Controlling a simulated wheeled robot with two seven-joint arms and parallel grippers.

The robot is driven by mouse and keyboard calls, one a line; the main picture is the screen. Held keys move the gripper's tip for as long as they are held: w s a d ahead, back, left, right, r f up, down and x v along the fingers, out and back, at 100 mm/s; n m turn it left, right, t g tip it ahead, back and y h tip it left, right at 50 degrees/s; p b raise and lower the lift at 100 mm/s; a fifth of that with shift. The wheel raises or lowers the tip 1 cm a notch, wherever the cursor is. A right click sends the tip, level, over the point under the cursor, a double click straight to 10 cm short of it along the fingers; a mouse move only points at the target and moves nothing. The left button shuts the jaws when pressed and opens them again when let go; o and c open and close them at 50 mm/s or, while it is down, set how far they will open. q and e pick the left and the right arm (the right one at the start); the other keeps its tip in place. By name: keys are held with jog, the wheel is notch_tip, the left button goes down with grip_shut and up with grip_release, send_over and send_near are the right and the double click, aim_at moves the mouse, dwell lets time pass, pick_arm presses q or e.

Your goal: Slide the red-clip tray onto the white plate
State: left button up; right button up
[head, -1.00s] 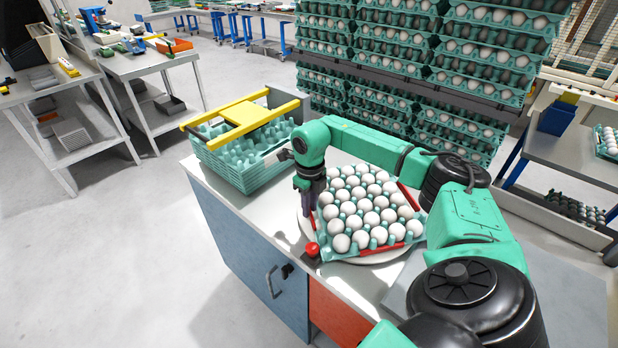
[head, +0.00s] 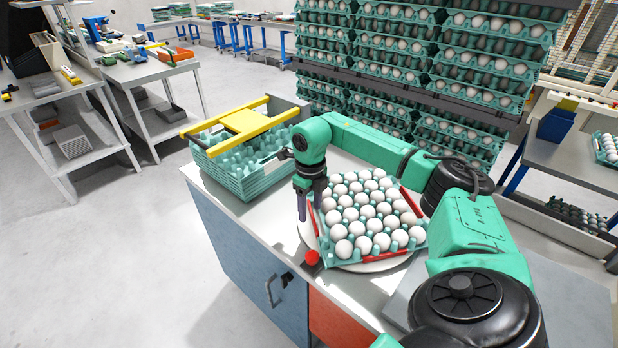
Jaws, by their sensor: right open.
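The teal egg tray with red clips (head: 330,262), full of white eggs, lies on the round white plate (head: 362,268). The plate's rim shows at the tray's near and left sides. Red clips show along the tray's left, right and near edges. My right gripper (head: 306,214) points down at the tray's left edge, open, beside the left red clip. Whether its fingers touch the tray I cannot tell. My right arm reaches over the far side of the tray. My left gripper is not in view.
A red ball-shaped knob (head: 312,257) stands at the counter edge just in front of the plate. A stack of empty teal trays (head: 240,172) under a yellow frame (head: 240,122) is at the left. Tall racks of egg trays (head: 410,85) stand behind.

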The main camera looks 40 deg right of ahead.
notch_tip(320, 180, up, 12)
jog(key=b, duration=0.1)
jog(key=shift+a, duration=0.15)
dwell(0.5)
